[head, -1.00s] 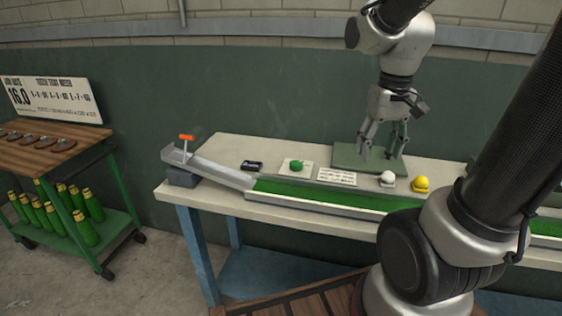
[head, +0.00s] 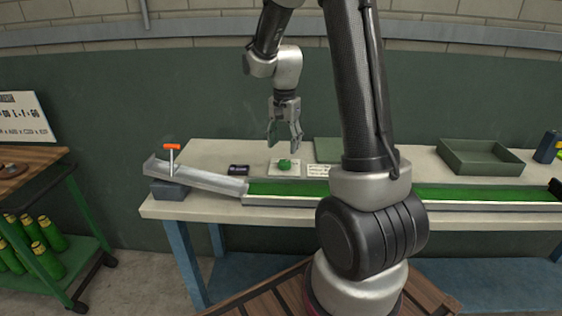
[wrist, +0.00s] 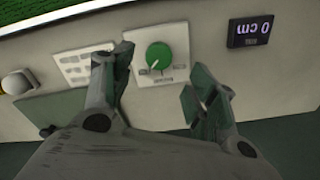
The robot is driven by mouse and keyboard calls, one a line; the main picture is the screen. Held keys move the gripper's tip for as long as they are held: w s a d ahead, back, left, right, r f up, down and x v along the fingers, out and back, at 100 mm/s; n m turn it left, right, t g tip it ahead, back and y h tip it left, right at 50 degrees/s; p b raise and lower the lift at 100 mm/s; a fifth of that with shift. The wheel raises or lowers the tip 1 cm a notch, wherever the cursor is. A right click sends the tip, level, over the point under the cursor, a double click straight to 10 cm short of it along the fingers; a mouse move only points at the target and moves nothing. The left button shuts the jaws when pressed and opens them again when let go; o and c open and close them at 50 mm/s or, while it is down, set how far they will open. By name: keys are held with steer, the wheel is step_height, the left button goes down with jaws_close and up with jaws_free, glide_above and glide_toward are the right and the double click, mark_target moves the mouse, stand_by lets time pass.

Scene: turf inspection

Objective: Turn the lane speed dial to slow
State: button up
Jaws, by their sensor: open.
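The lane speed dial is a green round knob (head: 285,164) on a pale square plate (head: 273,170) on the bench, behind the green lane. In the wrist view the knob (wrist: 159,57) has a white pointer line toward its lower left in the picture; the plate's lettering is too small to read. My gripper (head: 284,147) is open and empty, pointing down above the dial and apart from it. In the wrist view its fingers (wrist: 155,85) stand either side of the plate, with the knob seen beyond the gap between them.
A dark display reading 0 cm (wrist: 262,31) lies left of the dial in the head view. A printed card (head: 318,170) lies right of it. A ramp with an orange-handled lever (head: 171,147) is at the bench's left end. A green tray (head: 480,167) stands at right.

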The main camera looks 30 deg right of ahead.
mark_target(284, 162)
step_height(284, 162, down, 7)
steer(key=shift+f, duration=0.1)
stand_by(0.3)
steer(key=c, duration=1)
